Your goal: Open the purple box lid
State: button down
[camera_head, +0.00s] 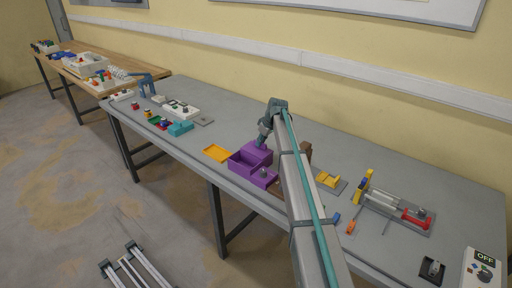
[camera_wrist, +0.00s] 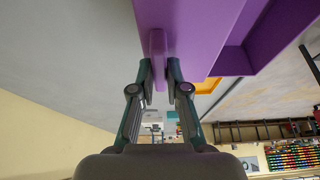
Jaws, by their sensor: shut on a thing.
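The purple box (camera_head: 240,166) stands near the front edge of the grey table, with an open hollow showing on its left side. A higher purple block-like part (camera_head: 258,152) shows directly below my gripper (camera_head: 262,142). In the wrist view, a broad purple panel (camera_wrist: 195,25) carries a narrow upright purple handle (camera_wrist: 158,45). The fingertips of my gripper (camera_wrist: 160,72) are closed on this handle from both sides. A purple recess (camera_wrist: 235,58) shows right of the panel. How far the lid stands open cannot be told.
A yellow-orange tray (camera_head: 217,153) lies just left of the box. A teal box (camera_head: 180,128) stands farther left. Right of my arm are a yellow part on a grey plate (camera_head: 330,181) and a rail fixture with a red handle (camera_head: 412,219). The wall runs behind the table.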

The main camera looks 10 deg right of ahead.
jog(key=shift+a, duration=0.1)
jog(key=c, duration=1.2)
grip_release()
jog(key=shift+o, duration=0.2)
jog(key=shift+r, duration=0.1)
jog(key=v, duration=1.1)
jog(key=shift+s+r, duration=0.25)
jog(key=shift+r, duration=0.1)
